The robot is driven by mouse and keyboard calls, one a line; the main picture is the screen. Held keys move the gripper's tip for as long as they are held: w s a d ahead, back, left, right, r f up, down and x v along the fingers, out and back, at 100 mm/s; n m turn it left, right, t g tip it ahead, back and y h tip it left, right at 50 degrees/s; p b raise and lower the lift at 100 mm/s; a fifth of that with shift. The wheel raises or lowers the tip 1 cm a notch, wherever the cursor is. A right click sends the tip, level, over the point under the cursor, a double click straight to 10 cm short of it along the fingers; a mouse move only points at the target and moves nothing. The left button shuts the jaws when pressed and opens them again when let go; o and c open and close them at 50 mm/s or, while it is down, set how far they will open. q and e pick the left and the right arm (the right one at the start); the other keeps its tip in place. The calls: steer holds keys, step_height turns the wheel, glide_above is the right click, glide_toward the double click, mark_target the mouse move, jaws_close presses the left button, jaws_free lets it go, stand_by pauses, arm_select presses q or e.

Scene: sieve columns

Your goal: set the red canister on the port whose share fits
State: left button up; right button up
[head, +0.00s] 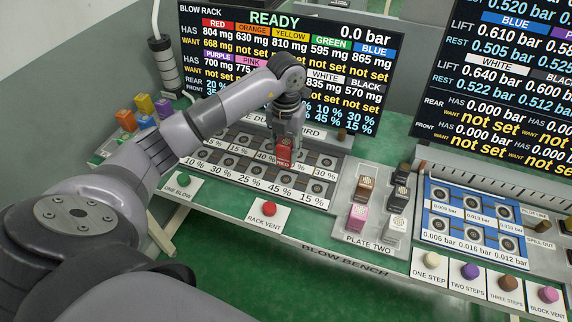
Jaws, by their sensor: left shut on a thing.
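My left gripper (286,132) is shut on the red canister (284,152), which is upright at the rear row of the blow rack (335,151), between the ports labelled 40 % and 30 %. It hides the port and label behind it; I cannot tell whether it touches the rack. The front row has labels including 25 % and 15 % at its right end. The screen (290,18) reads READY, 0.0 bar; red has 804 mg and wants 668 mg. My arm hides part of the share readings. My right gripper is not in view.
Orange (125,120), yellow (144,104) and several other canisters stand at the left. Plate two (372,238) holds brown, pink, black and white canisters. Green (183,180) and red (269,209) buttons sit before the rack. A blue port plate (430,222) is at right.

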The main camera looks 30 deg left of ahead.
mark_target(286, 156)
arm_select(q)
step_height(286, 156, down, 3)
steer(key=shift+f, duration=0.15)
step_height(286, 156, down, 4)
steer(key=shift+p, duration=0.5)
steer(key=shift+f, duration=0.2)
steer(key=o, duration=1.3)
steer(key=shift+f, duration=0.1)
